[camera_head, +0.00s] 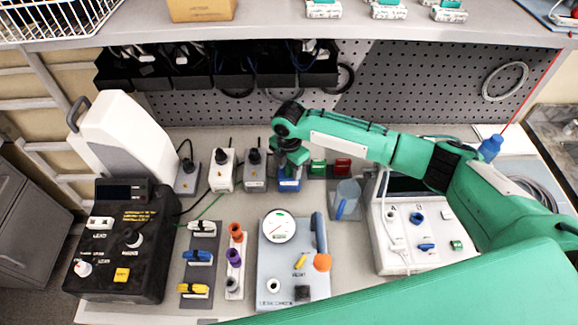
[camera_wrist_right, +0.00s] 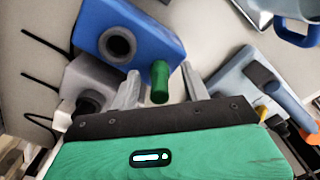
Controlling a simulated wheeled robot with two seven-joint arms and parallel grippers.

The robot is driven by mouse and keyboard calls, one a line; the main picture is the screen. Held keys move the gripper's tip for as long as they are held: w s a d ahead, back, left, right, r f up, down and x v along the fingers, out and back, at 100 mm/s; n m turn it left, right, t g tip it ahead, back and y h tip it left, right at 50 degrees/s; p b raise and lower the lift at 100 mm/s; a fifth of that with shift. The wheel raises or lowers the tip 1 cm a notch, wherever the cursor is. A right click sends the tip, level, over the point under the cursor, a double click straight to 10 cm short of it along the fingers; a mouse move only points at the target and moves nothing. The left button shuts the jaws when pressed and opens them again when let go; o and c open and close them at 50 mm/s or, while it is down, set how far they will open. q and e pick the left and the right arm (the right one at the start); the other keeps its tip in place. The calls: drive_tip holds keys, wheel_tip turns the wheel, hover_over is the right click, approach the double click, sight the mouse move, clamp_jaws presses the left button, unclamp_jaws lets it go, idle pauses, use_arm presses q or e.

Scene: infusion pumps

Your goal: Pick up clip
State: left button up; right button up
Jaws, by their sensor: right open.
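My right gripper (camera_head: 291,163) is over the blue block (camera_head: 289,184) at the back middle of the table. In the right wrist view its two fingers are apart, with a green peg (camera_wrist_right: 160,82) showing between them beside the blue block (camera_wrist_right: 150,42), which has a round dark socket. Whether the fingers touch the peg I cannot tell. Clip-like pieces in white (camera_head: 202,228), blue (camera_head: 198,257) and yellow (camera_head: 193,289) lie on a dark strip at the left. Which one the task's clip is, I cannot tell. My left gripper is not in view.
A gauge panel (camera_head: 281,262) is in front, a white console (camera_head: 394,231) at right.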

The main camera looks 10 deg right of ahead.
clamp_jaws()
drive_tip(key=shift+r, duration=0.1)
